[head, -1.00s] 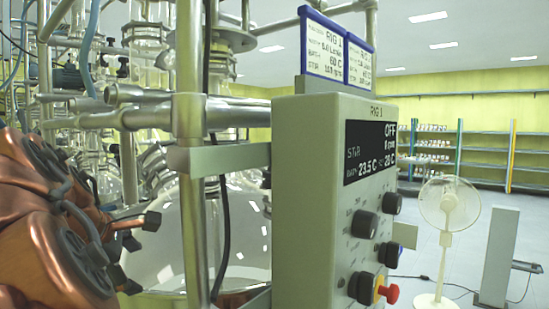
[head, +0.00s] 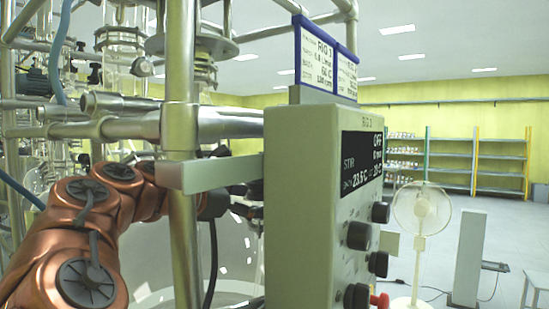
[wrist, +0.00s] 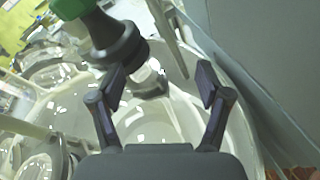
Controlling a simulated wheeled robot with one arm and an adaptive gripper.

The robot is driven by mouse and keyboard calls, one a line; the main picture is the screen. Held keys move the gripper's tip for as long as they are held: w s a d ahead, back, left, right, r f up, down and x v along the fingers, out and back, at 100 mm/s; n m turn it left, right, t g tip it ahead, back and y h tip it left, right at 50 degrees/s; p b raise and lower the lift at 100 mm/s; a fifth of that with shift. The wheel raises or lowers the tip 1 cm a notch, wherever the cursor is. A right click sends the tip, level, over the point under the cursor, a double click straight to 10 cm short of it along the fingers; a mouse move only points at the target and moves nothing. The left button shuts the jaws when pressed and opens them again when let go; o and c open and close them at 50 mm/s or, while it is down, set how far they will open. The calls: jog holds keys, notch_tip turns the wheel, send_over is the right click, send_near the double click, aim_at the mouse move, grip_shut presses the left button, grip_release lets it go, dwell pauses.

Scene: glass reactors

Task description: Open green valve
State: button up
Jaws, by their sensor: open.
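The green valve handle (wrist: 72,7) is at the top left of the wrist view, partly cut off by the edge. A dark valve body (wrist: 115,40) extends from it down to the right. My gripper (wrist: 160,85) is open and empty, with its fingers spread. The valve body's lower end is close to the left finger; whether they touch I cannot tell. In the head view my copper arm reaches behind the metal post, and the dark gripper end (head: 216,204) shows only partly beside the control box. No green valve shows in the head view.
The control box (head: 318,210) with screen and knobs stands right of my arm. A metal post (head: 180,120) and bracket (head: 210,173) stand before the arm. A large glass vessel (head: 150,265) lies below. A fan (head: 421,210) stands on open floor at right.

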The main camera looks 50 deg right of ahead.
aim_at(253, 157)
jog(key=w+r+n+h+p, duration=0.1)
jog(key=r, duration=0.1)
jog(key=w+r+n+h+p, duration=0.1)
jog(key=w+r+n, duration=0.1)
jog(key=r, duration=0.1)
jog(key=w+r+n+h+p, duration=0.1)
jog(key=r, duration=0.2)
jog(key=shift+w+d+r+n, duration=0.25)
jog(key=shift+d+n, duration=0.05)
jog(key=d, duration=0.2)
jog(key=d+p, duration=0.1)
jog(key=d, duration=0.1)
jog(key=d+p, duration=0.1)
jog(key=d, duration=0.1)
jog(key=shift+s+r, duration=0.15)
jog(key=shift+s, duration=0.15)
jog(key=shift+d+p, duration=0.4)
jog(key=shift+d, duration=0.4)
jog(key=c, duration=1.2)
